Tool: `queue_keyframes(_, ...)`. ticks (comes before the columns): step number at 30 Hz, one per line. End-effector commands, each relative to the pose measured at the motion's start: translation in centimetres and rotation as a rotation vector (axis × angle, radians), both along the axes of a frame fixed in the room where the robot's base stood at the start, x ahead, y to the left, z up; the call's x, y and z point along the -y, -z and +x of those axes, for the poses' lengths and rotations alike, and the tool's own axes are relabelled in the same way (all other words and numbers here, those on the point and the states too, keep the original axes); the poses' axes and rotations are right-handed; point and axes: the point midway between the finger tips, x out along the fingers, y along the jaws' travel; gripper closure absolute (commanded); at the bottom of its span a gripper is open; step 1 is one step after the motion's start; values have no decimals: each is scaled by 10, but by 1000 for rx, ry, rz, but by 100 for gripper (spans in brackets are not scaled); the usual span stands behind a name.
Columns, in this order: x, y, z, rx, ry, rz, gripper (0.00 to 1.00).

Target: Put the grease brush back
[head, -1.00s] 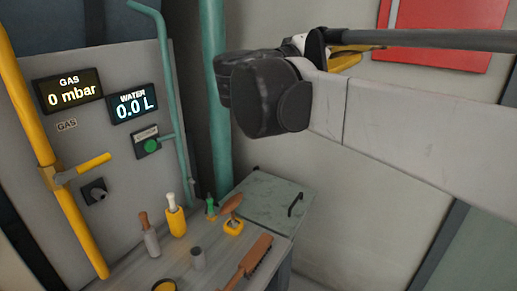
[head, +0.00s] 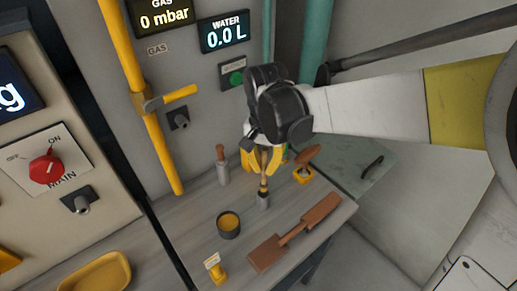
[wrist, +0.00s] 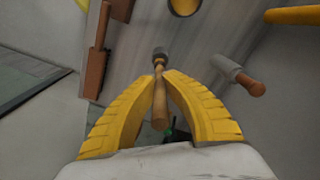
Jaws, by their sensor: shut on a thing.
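My gripper (head: 263,172) points down over the bench, its yellow fingers shut on a slim wooden-handled brush, which I take to be the grease brush (wrist: 160,105). The brush is roughly upright, with its lower end at the mouth of a small grey cup (head: 263,202). The cup also shows in the wrist view (wrist: 160,51). I cannot tell how deep the brush reaches into it. The bristles are hidden. A dark pot of yellow grease (head: 229,223) stands to the left and nearer in the head view.
A grey tool with a wooden handle (head: 222,168) stands left of my gripper. A wooden tool in a yellow holder (head: 303,174) stands right. A long wooden brush (head: 292,236) lies on the bench's near side, with a yellow label stand (head: 217,270) to its left.

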Motion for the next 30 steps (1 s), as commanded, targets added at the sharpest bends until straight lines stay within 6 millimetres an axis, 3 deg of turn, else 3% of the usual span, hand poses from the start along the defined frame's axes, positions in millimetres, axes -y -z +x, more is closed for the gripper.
queue_keyframes(1,-1,15,0,-1,1,1,100)
queue_keyframes(6,0,45,0,0,0,0,100)
queue_keyframes(11,0,57,0,0,0,0,100)
queue_keyframes(18,0,89,0,1,0,-1,100)
queue_keyframes(23,0,88,0,1,0,-1,100)
queue_keyframes(26,0,88,0,1,0,-1,72)
queue_keyframes(30,0,88,0,1,0,-1,72)
